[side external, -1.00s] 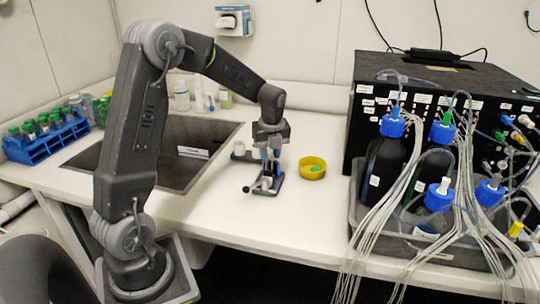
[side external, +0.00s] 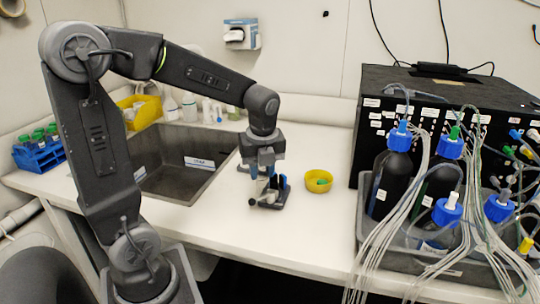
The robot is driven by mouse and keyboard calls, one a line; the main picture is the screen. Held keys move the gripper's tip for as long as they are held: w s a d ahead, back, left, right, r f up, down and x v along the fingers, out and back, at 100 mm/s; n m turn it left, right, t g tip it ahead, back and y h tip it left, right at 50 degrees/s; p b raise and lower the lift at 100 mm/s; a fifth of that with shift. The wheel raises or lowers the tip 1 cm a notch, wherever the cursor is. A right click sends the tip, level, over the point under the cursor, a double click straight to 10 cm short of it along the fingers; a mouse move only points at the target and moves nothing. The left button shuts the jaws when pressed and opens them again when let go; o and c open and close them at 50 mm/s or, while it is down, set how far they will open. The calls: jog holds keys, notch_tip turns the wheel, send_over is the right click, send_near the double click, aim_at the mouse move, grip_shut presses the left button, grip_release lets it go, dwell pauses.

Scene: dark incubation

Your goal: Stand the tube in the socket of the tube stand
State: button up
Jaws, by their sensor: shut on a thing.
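My gripper (side external: 267,176) points down just above and behind the tube stand (side external: 268,200), left of the yellow bowl. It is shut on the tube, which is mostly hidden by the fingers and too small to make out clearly. The stand is a small dark base with a blue upright part at its right and a dark knob at its front left. A pale piece shows between the fingers and the stand. I cannot tell whether the tube is in the socket or only above it.
A yellow bowl (side external: 319,184) with a small green thing in it stands just right. A sink (side external: 185,165) lies to the left, with a blue tube rack (side external: 40,157) beyond it. A grey tray (side external: 400,262) of bottles and tubing stands right. The front counter is clear.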

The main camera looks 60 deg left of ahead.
jog(key=w+a+r+n+g, duration=0.1)
jog(key=w+a+n, duration=0.2)
jog(key=a+n, duration=0.2)
jog(key=w+a+r+n, duration=0.1)
jog(key=w+a+n, duration=0.1)
jog(key=a+n, duration=0.25)
jog(key=w+a+f+n+h, duration=0.1)
jog(key=a+f+n, duration=0.1)
jog(key=a+n, duration=0.3)
jog(key=a+f+n+g, duration=0.1)
jog(key=a+n, duration=0.5)
jog(key=a, duration=0.6)
jog(key=shift+w+f+h, duration=0.4)
jog(key=shift+f, duration=0.4)
jog(key=shift+n, duration=0.25)
jog(key=shift+f, duration=2.15)
jog(key=o, duration=1)
jog(key=shift+c, duration=0.2)
jog(key=shift+c, duration=0.5)
